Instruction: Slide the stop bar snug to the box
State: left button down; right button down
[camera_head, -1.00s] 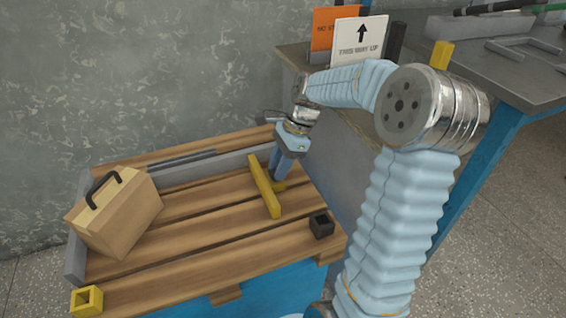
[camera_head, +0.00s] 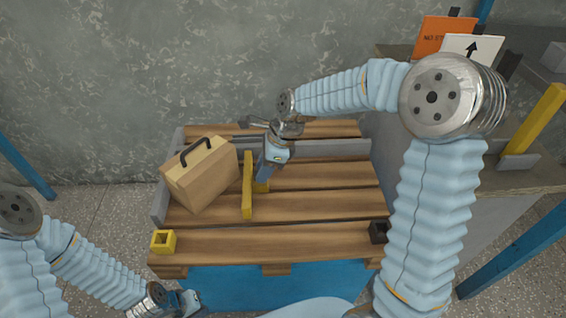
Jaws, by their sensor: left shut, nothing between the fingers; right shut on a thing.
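The cardboard box (camera_head: 205,180) with a black handle sits at the left of the slatted wooden pallet, turned at an angle to the slats. The yellow stop bar (camera_head: 247,200) lies to its right, running from back to front. Only a narrow gap shows between the bar and the box's right side; whether they touch anywhere I cannot tell. My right gripper (camera_head: 263,180) reaches down from the back and is shut on the bar's short yellow grip on its right side. My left gripper (camera_head: 190,302) is shut and empty, low at the front left, off the pallet.
Grey rails (camera_head: 158,204) edge the pallet's left and back. A yellow socket block (camera_head: 164,241) stands at the front left corner and a black one (camera_head: 378,232) at the front right. The slats right of the bar are clear. A bench with signs (camera_head: 470,48) stands at right.

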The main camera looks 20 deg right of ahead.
jog(key=shift+w+a, duration=0.1)
jog(key=shift+a, duration=0.35)
jog(key=c, duration=0.8)
grip_release()
jog(key=shift+o, duration=0.2)
jog(key=shift+d, duration=0.1)
jog(key=p+v, duration=0.1)
jog(key=v, duration=1.2)
jog(key=shift+d+r, duration=0.2)
jog(key=shift+r, duration=0.2)
